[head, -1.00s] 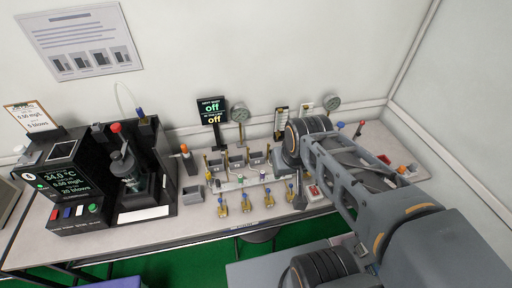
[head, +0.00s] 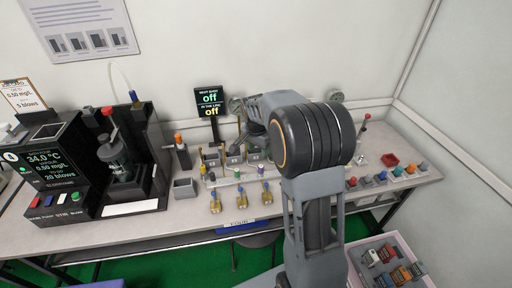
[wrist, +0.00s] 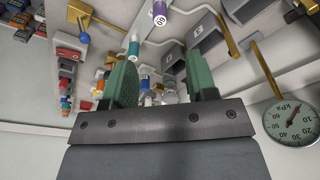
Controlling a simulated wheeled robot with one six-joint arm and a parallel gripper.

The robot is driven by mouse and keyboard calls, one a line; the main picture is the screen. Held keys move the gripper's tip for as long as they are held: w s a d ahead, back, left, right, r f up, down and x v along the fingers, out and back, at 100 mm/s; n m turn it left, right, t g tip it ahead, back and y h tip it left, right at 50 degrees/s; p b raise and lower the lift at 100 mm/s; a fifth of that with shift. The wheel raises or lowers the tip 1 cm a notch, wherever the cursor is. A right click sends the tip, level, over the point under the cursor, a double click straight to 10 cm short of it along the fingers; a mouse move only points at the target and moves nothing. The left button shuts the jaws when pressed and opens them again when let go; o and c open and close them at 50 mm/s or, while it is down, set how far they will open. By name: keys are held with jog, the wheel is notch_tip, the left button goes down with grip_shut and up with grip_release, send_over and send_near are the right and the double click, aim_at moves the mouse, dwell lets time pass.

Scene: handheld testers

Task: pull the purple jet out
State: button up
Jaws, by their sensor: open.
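In the wrist view a purple jet (wrist: 160,14) with a pale marked end stands at the top, beyond my gripper. A teal jet (wrist: 133,48) is below it. In the head view a small purple cap (head: 203,169) shows on the bench rig, left of my arm. My fingers are hidden there behind my arm.
A dark tester (head: 45,175) stands at the left of the bench. Grey bins (head: 185,188) and brass valves (head: 240,196) surround the rig. A pressure gauge (wrist: 288,121) is right in the wrist view. A pink-rimmed tray (head: 409,248) of coloured parts is at lower right.

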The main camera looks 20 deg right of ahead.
aim_at(261, 167)
jog(key=f, duration=0.4)
jog(key=d+f, duration=0.1)
jog(key=f, duration=0.3)
jog(key=w+f, duration=0.1)
jog(key=f, duration=0.3)
jog(key=shift+d+f, duration=0.2)
jog(key=shift+f, duration=0.1)
jog(key=shift+s, duration=0.1)
grip_shut()
